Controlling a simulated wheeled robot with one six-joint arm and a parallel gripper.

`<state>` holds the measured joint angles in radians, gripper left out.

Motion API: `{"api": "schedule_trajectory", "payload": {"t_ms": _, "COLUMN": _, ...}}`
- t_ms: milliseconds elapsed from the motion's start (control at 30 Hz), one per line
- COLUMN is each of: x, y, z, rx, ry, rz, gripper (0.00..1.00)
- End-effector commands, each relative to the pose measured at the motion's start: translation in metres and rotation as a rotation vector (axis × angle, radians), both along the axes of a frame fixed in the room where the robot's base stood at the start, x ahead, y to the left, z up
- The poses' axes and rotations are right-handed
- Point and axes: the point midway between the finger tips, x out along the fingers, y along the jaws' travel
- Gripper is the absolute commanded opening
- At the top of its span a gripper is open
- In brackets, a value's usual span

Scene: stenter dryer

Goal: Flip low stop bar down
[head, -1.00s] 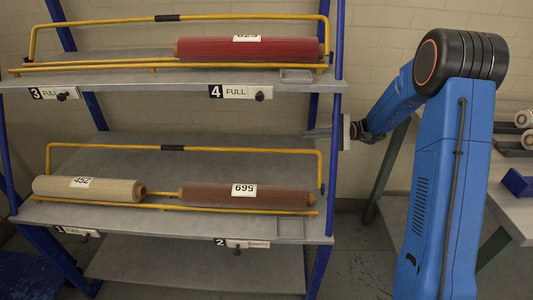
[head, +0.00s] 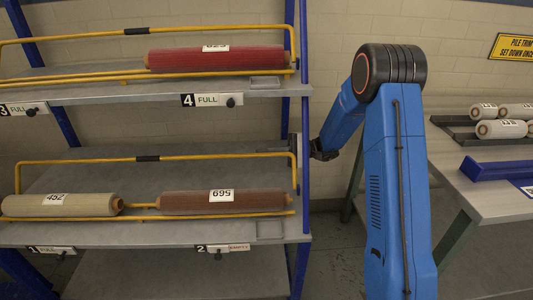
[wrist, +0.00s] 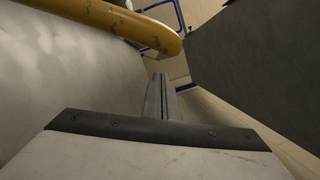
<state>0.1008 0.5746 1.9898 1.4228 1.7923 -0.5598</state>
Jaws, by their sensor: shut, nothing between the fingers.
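The low stop bar (head: 90,161) is a yellow tube with a black middle sleeve, standing raised above the lower shelf. Its right leg comes down near the right blue post. My gripper (head: 298,148) is at that post, beside the bar's right end, and its fingers are hard to make out there. In the wrist view my gripper (wrist: 161,97) is shut and empty, with its fingers together. A thick, scuffed yellow tube (wrist: 125,22), likely the stop bar, passes above and left of the fingertips, with a visible gap.
The lower shelf (head: 130,237) holds a cream roll (head: 62,205) and a brown roll (head: 224,202) behind a yellow front rail. The upper shelf has a red roll (head: 215,59) and its own yellow bar (head: 80,36). A table (head: 480,203) with white rolls stands at right.

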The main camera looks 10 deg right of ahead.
Motion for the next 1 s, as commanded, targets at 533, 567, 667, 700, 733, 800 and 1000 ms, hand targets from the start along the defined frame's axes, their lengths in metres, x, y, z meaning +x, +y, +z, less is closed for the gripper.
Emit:
{"api": "schedule_trajectory", "payload": {"t_ms": 533, "x": -0.010, "y": 0.065, "z": 0.007, "rx": 0.000, "ry": 0.000, "rz": 0.001, "gripper": 0.00}}
{"api": "schedule_trajectory", "payload": {"t_ms": 567, "x": -0.010, "y": 0.066, "z": 0.007, "rx": 0.000, "ry": 0.000, "rz": 0.000, "gripper": 0.00}}
{"api": "schedule_trajectory", "payload": {"t_ms": 667, "x": -0.010, "y": 0.067, "z": 0.007, "rx": 0.000, "ry": 0.000, "rz": 0.000, "gripper": 0.00}}
{"api": "schedule_trajectory", "payload": {"t_ms": 700, "x": -0.010, "y": 0.067, "z": 0.007, "rx": 0.000, "ry": 0.000, "rz": 0.000, "gripper": 0.00}}
{"api": "schedule_trajectory", "payload": {"t_ms": 733, "x": -0.010, "y": 0.067, "z": 0.007, "rx": 0.000, "ry": 0.000, "rz": 0.000, "gripper": 0.00}}
{"api": "schedule_trajectory", "payload": {"t_ms": 800, "x": -0.010, "y": 0.067, "z": 0.007, "rx": 0.000, "ry": 0.000, "rz": 0.000, "gripper": 0.00}}
{"api": "schedule_trajectory", "payload": {"t_ms": 1000, "x": -0.010, "y": 0.069, "z": 0.008, "rx": -0.001, "ry": -0.005, "rz": 0.000, "gripper": 0.00}}
